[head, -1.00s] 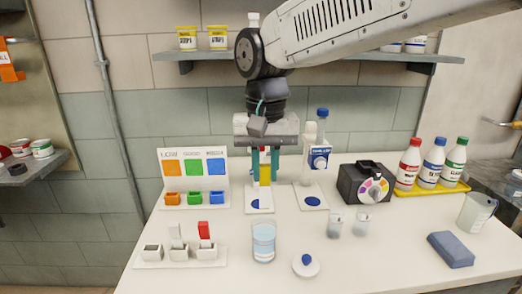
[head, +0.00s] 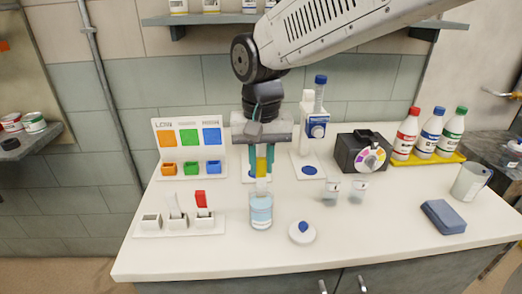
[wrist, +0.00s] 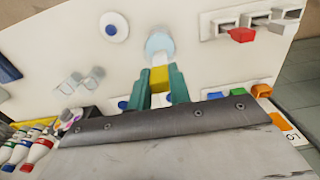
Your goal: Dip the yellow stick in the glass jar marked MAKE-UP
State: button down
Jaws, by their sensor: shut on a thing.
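My gripper (head: 261,172) is shut on the yellow stick (head: 261,165), whose pale lower end points down. The glass jar (head: 261,212) holds light blue liquid and stands open below it on the counter. The stick's lower end is at or just above the jar's mouth; I cannot tell whether it is inside. In the wrist view the yellow stick (wrist: 160,79) sits between green fingers, with its pale end overlapping the jar (wrist: 160,42). No marking on the jar is readable.
A white lid with a blue knob (head: 302,231) lies right of the jar. A white holder (head: 178,227) with a red and a white stick stands left. Two small glasses (head: 331,192) (head: 358,192), a black device (head: 360,153) and a blue sponge (head: 443,216) are to the right.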

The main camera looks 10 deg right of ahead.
aim_at(261, 171)
jog(key=shift+f, duration=2.75)
jog(key=shift+r, duration=0.1)
jog(key=shift+r, duration=5.4)
